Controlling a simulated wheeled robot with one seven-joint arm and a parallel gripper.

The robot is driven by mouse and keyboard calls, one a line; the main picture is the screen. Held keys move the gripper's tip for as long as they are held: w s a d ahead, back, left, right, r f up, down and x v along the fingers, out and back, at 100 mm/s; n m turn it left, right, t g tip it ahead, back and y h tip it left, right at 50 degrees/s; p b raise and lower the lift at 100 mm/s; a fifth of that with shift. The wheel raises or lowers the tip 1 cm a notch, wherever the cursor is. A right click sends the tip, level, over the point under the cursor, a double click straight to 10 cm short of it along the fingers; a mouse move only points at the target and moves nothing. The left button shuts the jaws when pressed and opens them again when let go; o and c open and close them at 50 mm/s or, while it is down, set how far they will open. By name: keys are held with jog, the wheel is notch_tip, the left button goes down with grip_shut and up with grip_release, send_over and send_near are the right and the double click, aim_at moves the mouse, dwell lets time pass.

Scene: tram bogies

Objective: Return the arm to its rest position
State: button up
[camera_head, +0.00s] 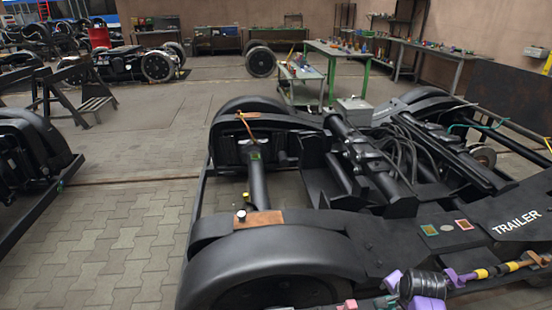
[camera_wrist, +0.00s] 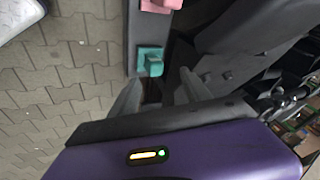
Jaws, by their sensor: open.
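My gripper (camera_wrist: 160,78) shows in the wrist view with its two grey fingers apart and nothing held between them. A teal block (camera_wrist: 150,62) on a dark beam lies just beyond the fingertips; I cannot tell whether they touch it. A pink block (camera_wrist: 160,5) sits further along at the top edge. In the head view, purple and black parts of my arm (camera_head: 425,285) show low at the right, over the near side of the bogie; the fingers cannot be made out there.
The black trailer bogie (camera_head: 275,250) fills the right foreground. Another dark bogie (camera_head: 30,160) stands at the left, with clear paved floor (camera_head: 130,225) between them. A green-legged table (camera_head: 335,50) and benches stand behind. A grey box (camera_head: 354,110) sits at the bogie's far side.

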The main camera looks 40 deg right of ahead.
jog(key=w+a+r+n+t+h, duration=0.2)
jog(key=a+r+n+t, duration=0.8)
jog(key=a+r+n, duration=0.65)
jog(key=s+a+r+n+y, duration=0.1)
jog(key=s+a+r+y, duration=0.1)
jog(key=a, duration=0.5)
jog(key=s+a+r+n+t+y, duration=0.1)
jog(key=s+a+r+y, duration=0.1)
jog(key=s+a+r, duration=0.2)
jog(key=s+a+r+n+y, duration=0.1)
jog(key=s+a+r+y, duration=0.1)
jog(key=s+a, duration=0.5)
jog(key=a+r, duration=0.1)
jog(key=a, duration=0.3)
jog(key=shift+s+n+t, duration=0.3)
jog(key=shift+n+t, duration=0.05)
jog(key=shift+t, duration=0.05)
